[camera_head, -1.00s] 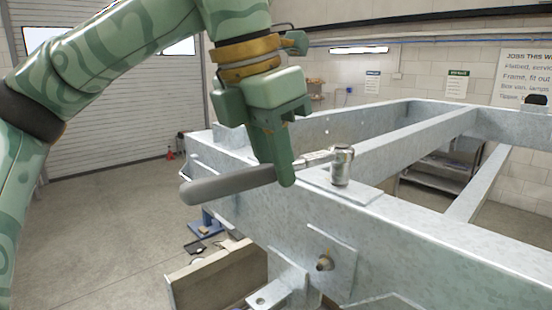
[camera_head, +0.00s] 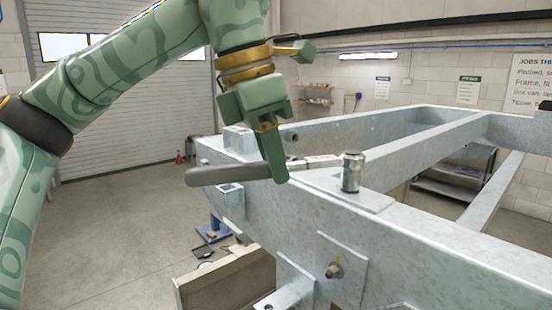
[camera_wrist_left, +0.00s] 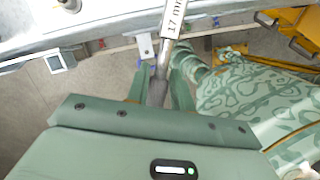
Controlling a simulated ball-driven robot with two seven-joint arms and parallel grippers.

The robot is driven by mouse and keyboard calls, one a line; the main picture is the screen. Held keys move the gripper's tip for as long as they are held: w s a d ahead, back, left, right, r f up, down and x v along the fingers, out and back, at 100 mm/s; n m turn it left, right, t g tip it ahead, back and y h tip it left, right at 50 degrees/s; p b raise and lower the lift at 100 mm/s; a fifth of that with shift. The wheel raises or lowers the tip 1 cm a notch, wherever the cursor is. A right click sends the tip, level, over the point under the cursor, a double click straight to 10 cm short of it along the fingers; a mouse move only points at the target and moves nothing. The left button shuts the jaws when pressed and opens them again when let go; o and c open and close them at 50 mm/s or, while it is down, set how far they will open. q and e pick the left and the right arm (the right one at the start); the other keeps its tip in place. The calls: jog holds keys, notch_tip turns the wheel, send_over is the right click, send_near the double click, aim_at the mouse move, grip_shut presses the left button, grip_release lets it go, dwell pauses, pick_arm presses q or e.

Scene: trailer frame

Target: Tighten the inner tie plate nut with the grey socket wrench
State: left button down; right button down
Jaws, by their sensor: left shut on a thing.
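The grey socket wrench has a dark grey handle (camera_head: 222,175) and a shiny metal shaft and socket head (camera_head: 352,172). My left gripper (camera_head: 276,170) is shut on the handle near the shaft. The socket stands upright on a flat tie plate (camera_head: 366,201) on top of the galvanised frame beam; any nut under it is hidden. In the left wrist view the handle (camera_wrist_left: 158,92) runs between the fingers, and a tag on the shaft reads 17 mm (camera_wrist_left: 174,18). A second plate (camera_head: 353,262) with an exposed bolt and nut (camera_head: 334,270) is on the beam's side. My right gripper is not in view.
The trailer frame's long beam (camera_head: 440,250) and cross members (camera_head: 425,150) fill the right side. A wooden-sided box (camera_head: 225,282) is below the beam. Open floor (camera_head: 115,235) lies to the left, before a roller door (camera_head: 125,110).

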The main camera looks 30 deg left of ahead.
pick_arm(q)
jog(key=shift+w+a, duration=0.1)
jog(key=shift+w+a+m, duration=0.55)
jog(key=shift+w+m, duration=0.05)
jog(key=shift+m, duration=0.3)
jog(key=shift+h, duration=0.3)
